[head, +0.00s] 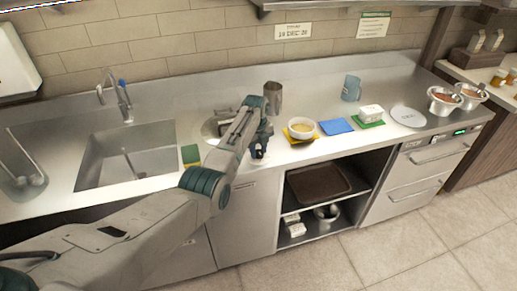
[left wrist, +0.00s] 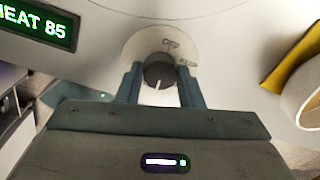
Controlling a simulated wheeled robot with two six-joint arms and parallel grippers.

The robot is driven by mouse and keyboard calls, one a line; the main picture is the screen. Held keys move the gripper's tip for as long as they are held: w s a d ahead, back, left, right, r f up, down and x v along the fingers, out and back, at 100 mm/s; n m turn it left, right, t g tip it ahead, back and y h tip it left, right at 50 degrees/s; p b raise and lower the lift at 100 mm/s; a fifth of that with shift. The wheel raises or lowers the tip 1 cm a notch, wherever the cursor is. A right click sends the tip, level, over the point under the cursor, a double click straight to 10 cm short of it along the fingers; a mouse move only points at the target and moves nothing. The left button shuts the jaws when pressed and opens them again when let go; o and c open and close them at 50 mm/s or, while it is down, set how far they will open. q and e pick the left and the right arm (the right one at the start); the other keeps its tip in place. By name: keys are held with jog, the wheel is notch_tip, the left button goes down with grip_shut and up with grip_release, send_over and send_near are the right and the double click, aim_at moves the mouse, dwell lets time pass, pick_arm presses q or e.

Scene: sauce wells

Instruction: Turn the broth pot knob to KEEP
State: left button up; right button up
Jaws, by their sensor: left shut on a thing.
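The dark round broth pot knob (left wrist: 159,70) sits on a pale dial plate (left wrist: 139,45) in the left wrist view. Its white mark points toward the bottom of that picture. A green-lit display (left wrist: 40,22) at the upper left reads "HEAT 85", partly cut off. My left gripper (left wrist: 159,84) has one blue-grey finger on each side of the knob and is shut on it. In the head view, my left gripper (head: 258,152) is at the counter's front; the arm hides the knob and much of the round well (head: 211,128).
Right of the gripper are a white bowl (head: 301,128) on a yellow mat, a blue mat (head: 336,125) and a white plate (head: 408,116). A metal pitcher (head: 273,97) stands behind. The sink (head: 95,164) is left. An open shelf holds a brown tray (head: 318,182).

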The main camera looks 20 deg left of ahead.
pick_arm(q)
jog(key=n, duration=0.1)
jog(key=n+p, duration=0.1)
jog(key=n, duration=0.1)
jog(key=n+p, duration=0.1)
jog(key=n, duration=0.1)
jog(key=shift+w+r, duration=0.1)
jog(key=shift+r, duration=0.15)
jog(key=n, duration=0.3)
jog(key=n+p, duration=0.1)
jog(key=n, duration=0.2)
jog(key=shift+n+y, duration=0.3)
jog(key=n, duration=0.5)
jog(key=shift+w+d+n, duration=0.1)
jog(key=shift+w+n, duration=0.05)
jog(key=shift+n, duration=0.15)
jog(key=n, duration=0.4)
jog(key=shift+r+n+b, duration=0.15)
jog(key=shift+n+b, duration=0.15)
jog(key=shift+n, duration=0.1)
jog(key=shift+w, duration=0.1)
jog(key=o, duration=0.7)
jog(key=shift+o, duration=1.3)
